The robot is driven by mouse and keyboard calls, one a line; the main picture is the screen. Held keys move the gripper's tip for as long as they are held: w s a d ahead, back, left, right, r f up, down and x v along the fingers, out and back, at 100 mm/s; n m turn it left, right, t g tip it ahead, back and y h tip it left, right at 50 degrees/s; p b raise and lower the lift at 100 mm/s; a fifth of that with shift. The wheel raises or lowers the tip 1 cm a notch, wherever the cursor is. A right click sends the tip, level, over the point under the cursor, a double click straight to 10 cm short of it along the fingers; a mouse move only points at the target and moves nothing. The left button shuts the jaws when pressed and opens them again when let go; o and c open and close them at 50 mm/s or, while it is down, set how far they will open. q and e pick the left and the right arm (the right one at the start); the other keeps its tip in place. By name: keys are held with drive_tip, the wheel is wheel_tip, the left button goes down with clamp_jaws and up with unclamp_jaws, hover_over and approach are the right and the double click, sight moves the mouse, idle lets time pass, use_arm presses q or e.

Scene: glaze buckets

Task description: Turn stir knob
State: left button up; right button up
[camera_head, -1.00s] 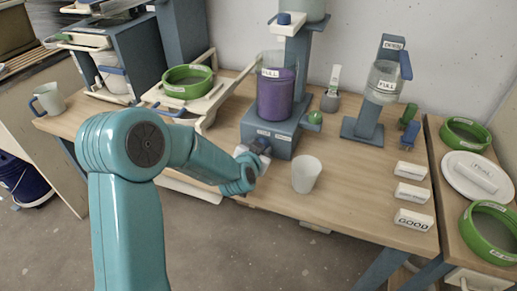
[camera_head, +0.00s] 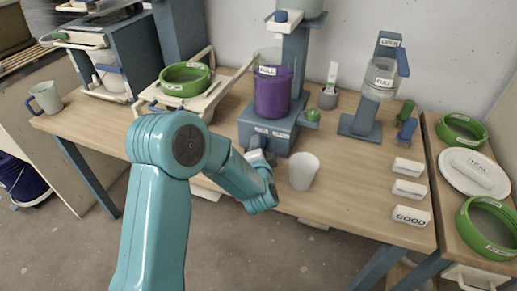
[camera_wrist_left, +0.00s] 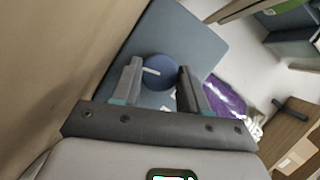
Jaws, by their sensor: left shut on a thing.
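The stir knob (camera_wrist_left: 158,69) is round and blue with a white mark line, seen in the left wrist view on a blue-grey face of the stirrer. My left gripper (camera_wrist_left: 160,80) has one finger on each side of it and is shut on it. In the head view the gripper (camera_head: 260,158) is at the front of the stirrer base (camera_head: 250,128), and the knob is hidden behind it. A clear bucket with purple glaze (camera_head: 272,95) stands on the base. My right gripper is not in view.
A white cup (camera_head: 304,172) stands close to the right of my left gripper. White label blocks (camera_head: 411,215) lie along the right of the table. A blue stand with a clear jar (camera_head: 379,80) is behind them. A green-rimmed sieve (camera_head: 185,78) is at the left.

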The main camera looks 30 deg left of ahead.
use_arm(q)
drive_tip(key=shift+d+m, duration=0.1)
drive_tip(key=shift+m, duration=0.4)
drive_tip(key=shift+y, duration=0.3)
drive_tip(key=o, duration=1.1)
drive_tip(key=shift+c, duration=0.2)
drive_tip(key=p+v, duration=0.7)
drive_tip(key=v, duration=0.9)
drive_tip(key=shift+s, duration=0.2)
